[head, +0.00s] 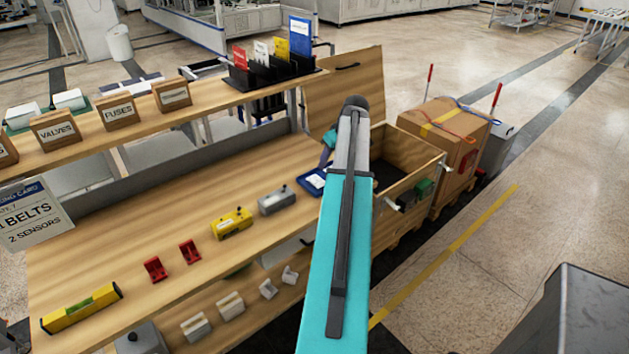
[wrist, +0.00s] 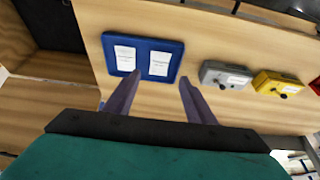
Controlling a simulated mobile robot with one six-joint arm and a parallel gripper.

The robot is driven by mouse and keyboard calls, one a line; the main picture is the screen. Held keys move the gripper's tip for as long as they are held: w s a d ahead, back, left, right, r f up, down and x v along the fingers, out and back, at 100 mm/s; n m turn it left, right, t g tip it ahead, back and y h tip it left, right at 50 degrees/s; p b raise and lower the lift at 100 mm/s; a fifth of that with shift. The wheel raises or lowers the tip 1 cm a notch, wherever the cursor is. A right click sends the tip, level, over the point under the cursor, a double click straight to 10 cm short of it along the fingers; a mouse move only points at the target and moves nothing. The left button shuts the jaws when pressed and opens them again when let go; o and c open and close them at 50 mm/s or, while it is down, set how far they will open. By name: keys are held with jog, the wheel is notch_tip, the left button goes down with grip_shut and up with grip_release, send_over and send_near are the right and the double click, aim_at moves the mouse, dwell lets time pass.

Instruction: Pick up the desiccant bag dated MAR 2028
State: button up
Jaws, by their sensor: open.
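A blue tray (wrist: 179,60) lies on the wooden bench in the wrist view, and part of it shows beside my arm in the head view (head: 307,189). Two white bags lie in it side by side, a left bag (wrist: 125,57) and a right bag (wrist: 159,64). Their print is too small to read, so I cannot tell which one is dated MAR 2028. My gripper (wrist: 159,77) is open and empty, with its fingertips near the tray's lower edge in the picture.
A grey device (head: 276,200) and a yellow device (head: 232,223) stand left of the tray in the head view. Red brackets (head: 155,269) and a yellow level (head: 82,307) lie farther left. An open wooden crate (head: 414,163) stands on the right. A shelf (head: 215,97) runs above the bench.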

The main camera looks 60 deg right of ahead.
dwell(0.3)
jog(key=p, duration=0.2)
send_over(320, 181)
jog(key=s, duration=0.3)
jog(key=shift+w+a+f, duration=0.1)
jog(key=shift+a+f, duration=0.1)
jog(key=shift+f, duration=1.8)
jog(key=shift+w+a+f, duration=0.1)
jog(key=shift+a+f, duration=0.05)
jog(key=shift+f, duration=1.8)
jog(key=shift+p+x, duration=1.25)
jog(key=shift+x, duration=0.15)
jog(key=shift+p+x, duration=0.3)
jog(key=shift+x, duration=0.85)
jog(key=shift+w+a, duration=0.1)
jog(key=shift+w, duration=0.05)
jog(key=c, duration=0.8)
